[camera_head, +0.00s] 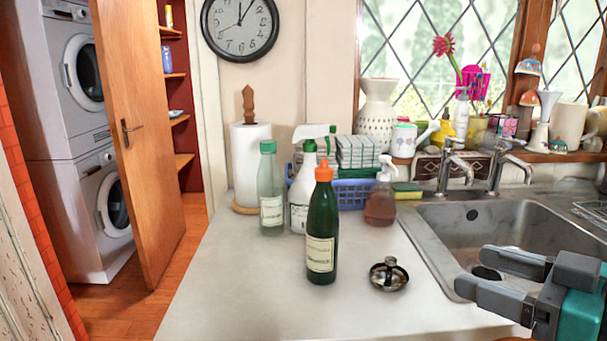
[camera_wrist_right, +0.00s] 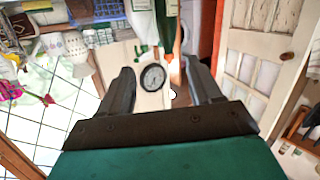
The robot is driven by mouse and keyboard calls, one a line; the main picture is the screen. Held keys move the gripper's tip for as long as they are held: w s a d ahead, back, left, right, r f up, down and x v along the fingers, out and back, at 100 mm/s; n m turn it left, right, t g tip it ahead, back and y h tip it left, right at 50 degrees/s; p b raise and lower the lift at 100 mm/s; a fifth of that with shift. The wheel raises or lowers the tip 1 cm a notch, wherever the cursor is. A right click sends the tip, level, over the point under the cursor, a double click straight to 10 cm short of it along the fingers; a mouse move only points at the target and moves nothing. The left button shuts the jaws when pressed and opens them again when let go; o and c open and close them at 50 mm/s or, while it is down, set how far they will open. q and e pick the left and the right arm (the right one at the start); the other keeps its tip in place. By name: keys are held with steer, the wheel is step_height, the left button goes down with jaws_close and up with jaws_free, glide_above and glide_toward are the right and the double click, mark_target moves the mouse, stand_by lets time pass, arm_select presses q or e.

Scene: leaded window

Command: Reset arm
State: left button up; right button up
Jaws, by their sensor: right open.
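My right gripper (camera_head: 474,269) is at the lower right of the head view, over the front left part of the sink. Its two grey fingers are apart and nothing is between them. In the right wrist view the fingers (camera_wrist_right: 159,70) are also spread, with only the distant wall clock (camera_wrist_right: 153,77) showing between them. That view is turned, with the counter things along its top edge. My left gripper is in neither view.
A dark green bottle (camera_head: 321,235) with an orange cap and a small metal dish (camera_head: 389,275) stand on the counter (camera_head: 260,292), left of my gripper. Two taps (camera_head: 448,170) rise behind the sink (camera_head: 490,222). The front left counter is clear.

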step_height(320, 180, down, 11)
steer(key=m+g+h, duration=0.2)
steer(key=h, duration=0.1)
steer(key=s+a+f+m+g+h, duration=0.2)
steer(key=s+f+m+g+h, duration=0.4)
steer(key=s+f, duration=1.1)
arm_select(q)
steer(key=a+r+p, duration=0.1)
steer(key=p, duration=0.1)
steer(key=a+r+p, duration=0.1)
steer(key=p, duration=0.1)
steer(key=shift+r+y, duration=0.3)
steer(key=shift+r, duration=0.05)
arm_select(e)
steer(key=w+a+f+n+t+y, duration=0.1)
steer(key=w+a+f+t, duration=0.2)
steer(key=w+f+t, duration=0.3)
steer(key=w, duration=0.3)
steer(key=shift+w+n, duration=0.15)
steer(key=shift+n, duration=0.25)
